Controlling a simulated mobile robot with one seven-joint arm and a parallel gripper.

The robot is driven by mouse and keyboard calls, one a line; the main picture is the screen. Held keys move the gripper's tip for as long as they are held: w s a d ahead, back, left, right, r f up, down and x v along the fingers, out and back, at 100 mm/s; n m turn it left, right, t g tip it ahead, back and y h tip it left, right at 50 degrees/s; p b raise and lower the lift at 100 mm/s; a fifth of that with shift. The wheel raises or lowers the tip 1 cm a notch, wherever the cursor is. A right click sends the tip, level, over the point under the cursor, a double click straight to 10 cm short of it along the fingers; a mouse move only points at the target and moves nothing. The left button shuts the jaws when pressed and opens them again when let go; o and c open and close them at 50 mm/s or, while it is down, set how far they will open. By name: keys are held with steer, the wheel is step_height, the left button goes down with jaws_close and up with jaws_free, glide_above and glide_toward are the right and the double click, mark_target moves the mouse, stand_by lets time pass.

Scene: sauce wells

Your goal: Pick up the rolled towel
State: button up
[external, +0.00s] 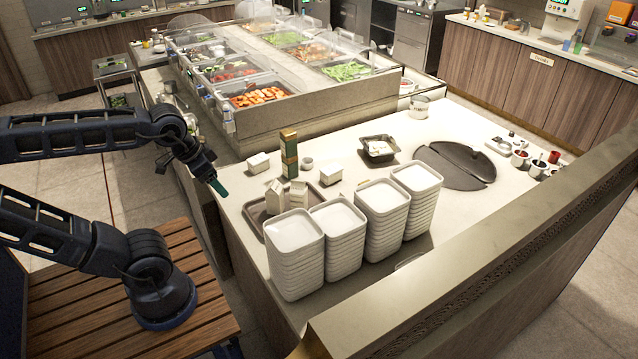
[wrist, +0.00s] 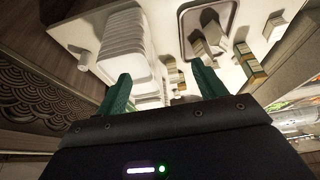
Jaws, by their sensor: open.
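I cannot single out a rolled towel for certain in either view. A small dark tray (external: 364,153) on the white counter holds something pale, too small to make out. My gripper (external: 218,188) is above the floor by the counter's left edge in the external view, apart from everything on the counter. In the wrist view my gripper (wrist: 163,88) has its two green fingers spread, with nothing held between them. The counter items show tilted beyond the fingers.
Stacks of white dishes (external: 335,216) stand along the counter's near side. Behind them a tray (external: 254,213) holds pale cartons, with a tall green and gold box (external: 289,152) beside it. A glass-covered food bar (external: 225,65) stands behind. The counter's middle is fairly clear.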

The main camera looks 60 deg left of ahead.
step_height(320, 180, up, 5)
steer(key=w+d+r+m+h, duration=0.2)
steer(key=w+d+r+m, duration=0.15)
steer(key=w+d, duration=0.9)
steer(key=w+d+f+m+h, duration=0.1)
steer(key=w+d+f+m, duration=0.2)
steer(key=d, duration=0.9)
steer(key=w+d+f+m+h, duration=0.1)
steer(key=w+d+m, duration=0.3)
steer(key=d, duration=0.8)
steer(key=shift+n, duration=0.75)
steer(key=shift+w+d+f, duration=0.5)
steer(key=shift+w+f, duration=0.2)
steer(key=shift+f, duration=5.8)
steer(key=shift+w+d+f, duration=0.55)
steer(key=shift+w+f, duration=0.2)
steer(key=shift+f, duration=5.75)
steer(key=shift+w+d+f, duration=0.5)
steer(key=shift+w+f, duration=0.2)
steer(key=shift+f, duration=5.8)
steer(key=c, duration=1.1)
